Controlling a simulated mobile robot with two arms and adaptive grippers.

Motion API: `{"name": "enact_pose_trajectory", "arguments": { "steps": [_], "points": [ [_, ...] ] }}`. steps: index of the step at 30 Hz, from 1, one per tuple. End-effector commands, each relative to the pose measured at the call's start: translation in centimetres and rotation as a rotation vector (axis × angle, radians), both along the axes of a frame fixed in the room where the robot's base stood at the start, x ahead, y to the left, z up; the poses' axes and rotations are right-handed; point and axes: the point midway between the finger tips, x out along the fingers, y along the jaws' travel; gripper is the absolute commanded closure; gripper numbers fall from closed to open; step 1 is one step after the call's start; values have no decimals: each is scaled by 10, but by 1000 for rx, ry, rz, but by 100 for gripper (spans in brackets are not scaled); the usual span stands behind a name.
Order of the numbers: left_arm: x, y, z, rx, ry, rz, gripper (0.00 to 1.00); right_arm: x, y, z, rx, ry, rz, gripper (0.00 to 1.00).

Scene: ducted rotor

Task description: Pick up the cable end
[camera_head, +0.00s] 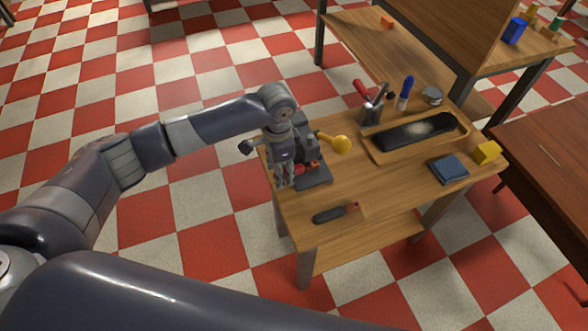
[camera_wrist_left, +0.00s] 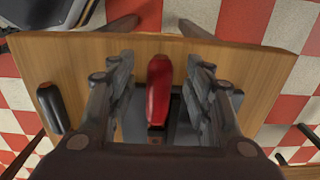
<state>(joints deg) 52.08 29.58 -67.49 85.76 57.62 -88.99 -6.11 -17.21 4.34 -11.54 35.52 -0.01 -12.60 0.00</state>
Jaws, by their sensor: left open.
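My left gripper (camera_head: 284,178) is over the near left edge of the small wooden table (camera_head: 385,195). In the left wrist view, its two fingers (camera_wrist_left: 157,75) are spread open, one on each side of a red rounded piece (camera_wrist_left: 158,88), with visible gaps. That piece stands on a dark grey base (camera_wrist_left: 135,122). In the head view, the base (camera_head: 316,178) sits beside the gripper and the red piece is mostly hidden. I see no clear cable, so I cannot tell whether the red piece is the cable end. My right gripper is out of view.
A dark-handled tool (camera_head: 330,215) lies near the table's front edge. The table's middle is clear.

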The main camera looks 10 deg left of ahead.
Motion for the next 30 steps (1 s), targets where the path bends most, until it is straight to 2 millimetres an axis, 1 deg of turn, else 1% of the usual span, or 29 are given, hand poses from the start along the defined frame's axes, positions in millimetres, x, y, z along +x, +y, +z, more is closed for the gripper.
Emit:
{"name": "enact_pose_trajectory", "arguments": {
  "steps": [4, 10, 11, 23, 28, 30],
  "points": [
    [0, 0, 0, 0, 0, 0, 53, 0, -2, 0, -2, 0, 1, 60],
    [0, 0, 1, 0, 0, 0, 99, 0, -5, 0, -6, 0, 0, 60],
    [0, 0, 1, 0, 0, 0, 100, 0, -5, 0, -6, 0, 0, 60],
    [-1, -2, 3, -1, -1, -1, 100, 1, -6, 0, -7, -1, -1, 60],
    [-10, -8, 14, -3, -1, -2, 100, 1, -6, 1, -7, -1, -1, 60],
    [-17, -13, 19, -3, 1, -2, 100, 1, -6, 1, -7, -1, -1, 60]
  ]
}}
